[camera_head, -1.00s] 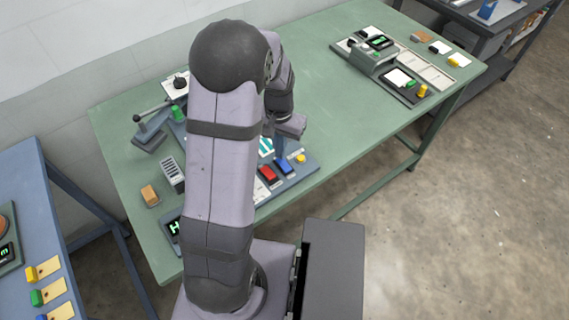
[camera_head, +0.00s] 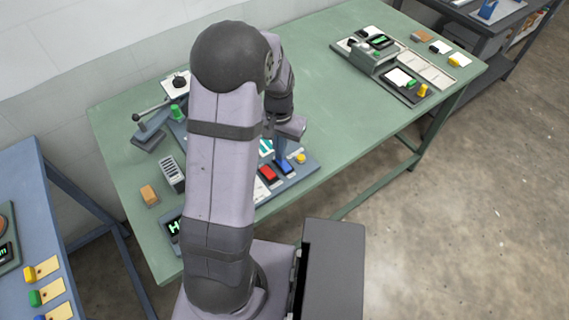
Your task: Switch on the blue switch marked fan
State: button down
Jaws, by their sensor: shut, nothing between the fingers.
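A blue switch (camera_head: 286,168) sits on the near right part of the control panel on the green table, just right of a red switch (camera_head: 268,174). Any label marked fan is too small to read. My gripper (camera_head: 281,158) points down, shut and empty, with its tips right at the far edge of the blue switch. I cannot tell whether they touch it. My arm hides much of the panel's left and middle.
A yellow button (camera_head: 301,158) is close on the right of the blue switch. A black display (camera_head: 174,228), a grey slotted block (camera_head: 172,174) and an orange-brown block (camera_head: 149,194) are at left. The table's middle right is clear.

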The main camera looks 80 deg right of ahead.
jog(key=shift+f+b, duration=0.3)
jog(key=shift+f, duration=0.25)
dwell(0.4)
jog(key=shift+r+p, duration=3.15)
jog(key=shift+r, duration=0.45)
